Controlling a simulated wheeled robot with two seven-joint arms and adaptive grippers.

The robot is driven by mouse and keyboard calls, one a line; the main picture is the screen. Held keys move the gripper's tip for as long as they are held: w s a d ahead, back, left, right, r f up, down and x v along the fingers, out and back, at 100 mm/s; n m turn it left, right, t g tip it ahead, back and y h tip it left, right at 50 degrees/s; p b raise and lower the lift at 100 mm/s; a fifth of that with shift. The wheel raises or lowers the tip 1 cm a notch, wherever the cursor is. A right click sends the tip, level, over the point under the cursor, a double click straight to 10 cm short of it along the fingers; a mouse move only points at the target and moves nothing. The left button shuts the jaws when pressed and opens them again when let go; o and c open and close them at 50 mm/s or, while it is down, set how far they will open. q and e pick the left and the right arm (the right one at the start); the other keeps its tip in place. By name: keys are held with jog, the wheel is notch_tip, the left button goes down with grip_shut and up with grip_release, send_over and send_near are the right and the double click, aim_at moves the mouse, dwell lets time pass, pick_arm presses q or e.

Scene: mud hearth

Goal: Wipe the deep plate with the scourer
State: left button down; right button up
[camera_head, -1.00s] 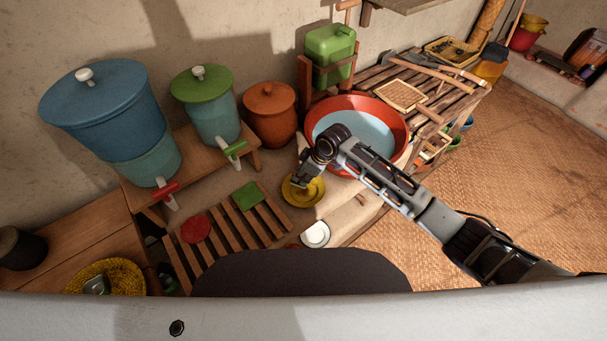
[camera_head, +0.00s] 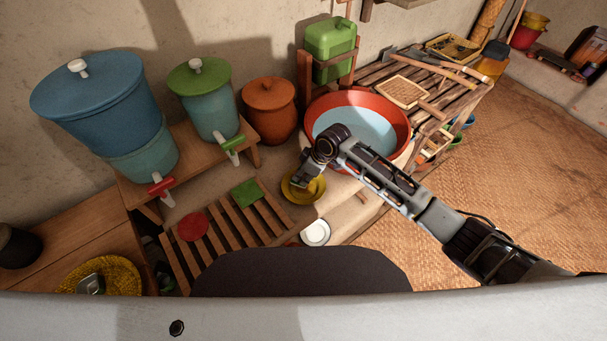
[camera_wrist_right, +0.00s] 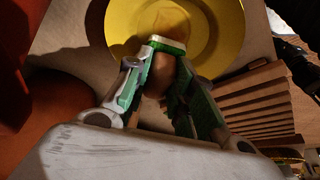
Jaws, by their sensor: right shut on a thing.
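The deep plate (camera_head: 316,192) is yellow and round, on the earthen ledge in front of the red basin. In the right wrist view the yellow plate (camera_wrist_right: 228,30) fills the top and has brownish smears on its inside. My right gripper (camera_head: 303,184) is over the plate, pointing down. In the right wrist view it (camera_wrist_right: 163,62) is shut on the scourer (camera_wrist_right: 167,42), whose pale and green edge shows over the plate's middle. Whether the scourer touches the plate is hard to tell. My left gripper is not in view.
The red basin (camera_head: 402,108) of water stands just behind the plate. A slatted wooden rack (camera_head: 216,228) with a red round piece (camera_head: 193,227) and a green square piece (camera_head: 246,193) lies to the left. A small white dish (camera_head: 316,233) is in front. A brown pot (camera_head: 270,110) stands behind.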

jog(key=shift+f, duration=0.25)
dwell(0.4)
jog(key=shift+s+d+r+p, duration=0.15)
jog(key=shift+s+d+p, duration=0.4)
jog(key=shift+s+p, duration=0.45)
jog(key=shift+s+d+p, duration=0.4)
jog(key=shift+s+p, duration=0.15)
jog(key=shift+p, duration=0.35)
jog(key=shift+f+p, duration=0.2)
jog(key=shift+p, duration=0.1)
